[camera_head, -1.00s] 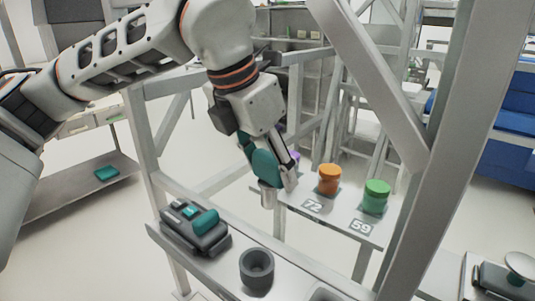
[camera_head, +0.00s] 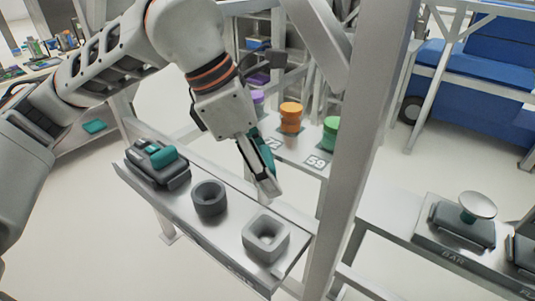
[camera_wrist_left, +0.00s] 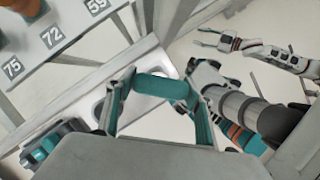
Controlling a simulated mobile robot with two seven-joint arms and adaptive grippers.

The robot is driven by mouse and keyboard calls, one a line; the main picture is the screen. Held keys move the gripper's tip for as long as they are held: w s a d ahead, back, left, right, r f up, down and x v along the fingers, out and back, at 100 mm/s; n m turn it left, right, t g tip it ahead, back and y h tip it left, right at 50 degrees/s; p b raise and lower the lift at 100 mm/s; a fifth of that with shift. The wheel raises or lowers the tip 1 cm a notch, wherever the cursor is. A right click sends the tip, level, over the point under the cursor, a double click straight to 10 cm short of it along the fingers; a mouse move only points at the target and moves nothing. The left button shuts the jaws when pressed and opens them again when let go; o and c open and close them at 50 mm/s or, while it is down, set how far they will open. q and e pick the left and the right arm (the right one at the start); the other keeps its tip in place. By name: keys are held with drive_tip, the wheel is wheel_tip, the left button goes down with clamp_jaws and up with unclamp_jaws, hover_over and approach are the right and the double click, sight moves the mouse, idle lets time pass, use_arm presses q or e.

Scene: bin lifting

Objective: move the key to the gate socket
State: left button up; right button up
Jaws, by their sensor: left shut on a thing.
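My left gripper (camera_head: 268,190) is shut on the key, a teal cylinder seen crosswise between the fingers in the left wrist view (camera_wrist_left: 155,88). In the head view the fingers largely hide the key, and its lower end cannot be made out. The gripper is just behind a light grey block with a square opening (camera_head: 265,238) on the narrow shelf. A dark round socket (camera_head: 210,199) stands to its left. I cannot tell which of these is the gate socket. My right gripper (camera_wrist_left: 215,39) shows small in the left wrist view, its fingers apart and empty.
A dark device with a teal bar (camera_head: 158,160) sits at the shelf's left end. Behind, a table holds orange (camera_head: 291,117) and green (camera_head: 331,133) canisters. A metal post (camera_head: 362,130) rises right of the shelf. A silver knob (camera_head: 478,205) stands at the right.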

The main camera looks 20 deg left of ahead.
sight(266, 203)
use_arm(q)
drive_tip(key=shift+s+d+f, duration=0.1)
drive_tip(key=shift+f, duration=0.1)
drive_tip(key=shift+f+b, duration=0.45)
drive_tip(key=shift+f, duration=0.2)
drive_tip(key=shift+f+b, duration=0.9)
drive_tip(key=shift+f, duration=0.65)
wheel_tip(266, 203, down, 2)
drive_tip(key=shift+f+b, duration=0.1)
drive_tip(key=shift+b, duration=0.6)
drive_tip(key=shift+f, duration=0.45)
drive_tip(key=shift+f+b, duration=0.1)
drive_tip(key=shift+b, duration=0.2)
drive_tip(key=shift+f, duration=0.3)
drive_tip(key=shift+f+b, duration=0.15)
drive_tip(key=shift+b, duration=0.15)
